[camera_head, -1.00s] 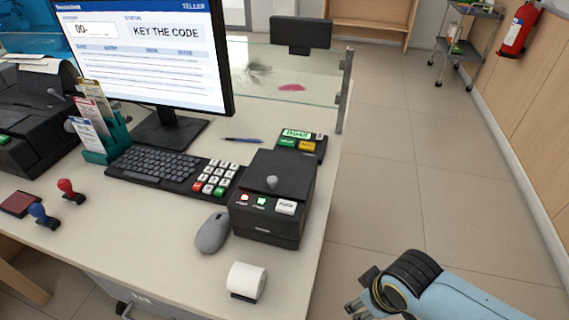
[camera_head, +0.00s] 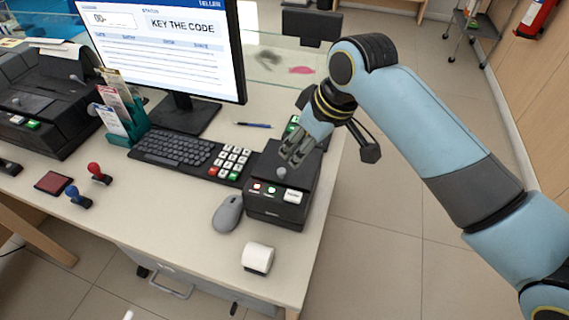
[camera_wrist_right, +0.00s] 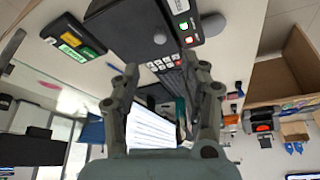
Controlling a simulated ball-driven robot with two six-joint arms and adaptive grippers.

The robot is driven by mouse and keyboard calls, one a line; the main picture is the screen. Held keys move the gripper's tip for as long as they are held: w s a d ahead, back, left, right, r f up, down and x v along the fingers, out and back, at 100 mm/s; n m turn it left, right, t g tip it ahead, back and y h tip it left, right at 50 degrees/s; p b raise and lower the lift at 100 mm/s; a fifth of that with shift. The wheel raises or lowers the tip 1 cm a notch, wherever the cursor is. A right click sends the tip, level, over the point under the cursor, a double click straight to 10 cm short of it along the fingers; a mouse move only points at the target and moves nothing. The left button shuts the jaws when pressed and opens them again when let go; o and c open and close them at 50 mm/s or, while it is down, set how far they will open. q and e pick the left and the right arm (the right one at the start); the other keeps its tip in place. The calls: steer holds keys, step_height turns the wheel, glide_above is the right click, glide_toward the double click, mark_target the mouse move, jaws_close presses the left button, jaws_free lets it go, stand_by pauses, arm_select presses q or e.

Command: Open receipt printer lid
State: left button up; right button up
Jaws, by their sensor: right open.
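The receipt printer (camera_head: 275,212) is a black box near the counter's right end, with buttons on its front slope. Its black lid (camera_head: 268,158) is down, with a grey knob (camera_head: 281,172) near the front edge. My right gripper (camera_head: 293,152) is over the lid, close behind the knob, partly covering the lid. In the right wrist view the lid (camera_wrist_right: 120,25) and knob (camera_wrist_right: 160,39) lie beyond my open, empty fingers (camera_wrist_right: 165,80). The knob is not between the fingertips; I cannot tell whether they touch the lid. My left gripper is out of view.
A mouse (camera_head: 228,213) and a paper roll (camera_head: 257,257) are left of and in front of the printer. A keyboard (camera_head: 175,149) and keypad (camera_head: 231,163) are to its left. A small terminal (camera_wrist_right: 75,45) stands behind it, below the glass screen (camera_head: 270,66).

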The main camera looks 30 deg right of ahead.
mark_target(283, 171)
steer(key=x, duration=1)
steer(key=shift+w+a+f, duration=0.1)
steer(key=shift+w+f, duration=0.2)
jaws_close()
